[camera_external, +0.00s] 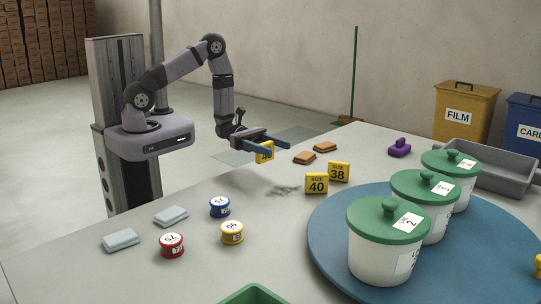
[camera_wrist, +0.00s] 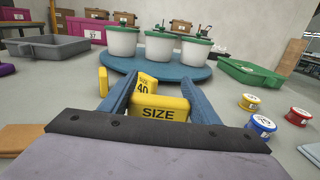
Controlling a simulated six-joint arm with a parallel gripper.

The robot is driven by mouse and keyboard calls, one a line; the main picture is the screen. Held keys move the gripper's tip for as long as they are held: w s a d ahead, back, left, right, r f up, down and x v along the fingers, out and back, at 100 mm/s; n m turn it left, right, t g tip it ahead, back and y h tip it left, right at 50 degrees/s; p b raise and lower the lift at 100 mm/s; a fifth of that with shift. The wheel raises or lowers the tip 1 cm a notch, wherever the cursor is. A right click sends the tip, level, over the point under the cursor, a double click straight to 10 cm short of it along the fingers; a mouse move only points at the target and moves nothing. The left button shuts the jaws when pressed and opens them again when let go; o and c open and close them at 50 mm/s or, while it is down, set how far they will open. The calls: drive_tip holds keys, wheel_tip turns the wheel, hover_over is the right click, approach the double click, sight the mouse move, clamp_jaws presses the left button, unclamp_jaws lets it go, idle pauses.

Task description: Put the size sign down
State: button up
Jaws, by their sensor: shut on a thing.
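My gripper (camera_external: 267,146) is shut on a yellow size sign (camera_external: 264,154), held above the table near its far left edge, with a shadow below. In the wrist view this sign (camera_wrist: 160,108) sits between the two blue fingers and shows "SIZE"; its number is hidden there and only partly readable outside. A yellow size 40 sign (camera_external: 316,184) and a yellow size 38 sign (camera_external: 339,172) stand upright on the table, to the right of my gripper. In the wrist view the 40 sign (camera_wrist: 147,83) shows just beyond the held one.
A blue round turntable (camera_external: 325,234) carries three white tubs with green lids (camera_external: 388,219). Orange-brown blocks (camera_external: 304,158) lie right of my gripper. Blue, yellow and red tins (camera_external: 172,245) and pale folded cloths (camera_external: 121,240) lie in front. Table (camera_external: 270,215) between tins and signs is clear.

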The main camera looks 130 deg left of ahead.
drive_tip(key=shift+r, duration=2.35)
drive_tip(key=w+d+m+g+h+b, duration=0.3)
drive_tip(key=w+d+m+h+b, duration=0.45)
drive_tip(key=w+d+b, duration=1)
drive_tip(key=w+a+n+t+y+p, duration=0.1)
drive_tip(key=w+a+n+t+p, duration=0.1)
drive_tip(key=n+p, duration=0.25)
drive_tip(key=shift+m, duration=0.6)
drive_tip(key=shift+w+a+f+b, duration=0.1)
drive_tip(key=shift+f+b, duration=1.2)
drive_tip(key=shift+f, duration=3.55)
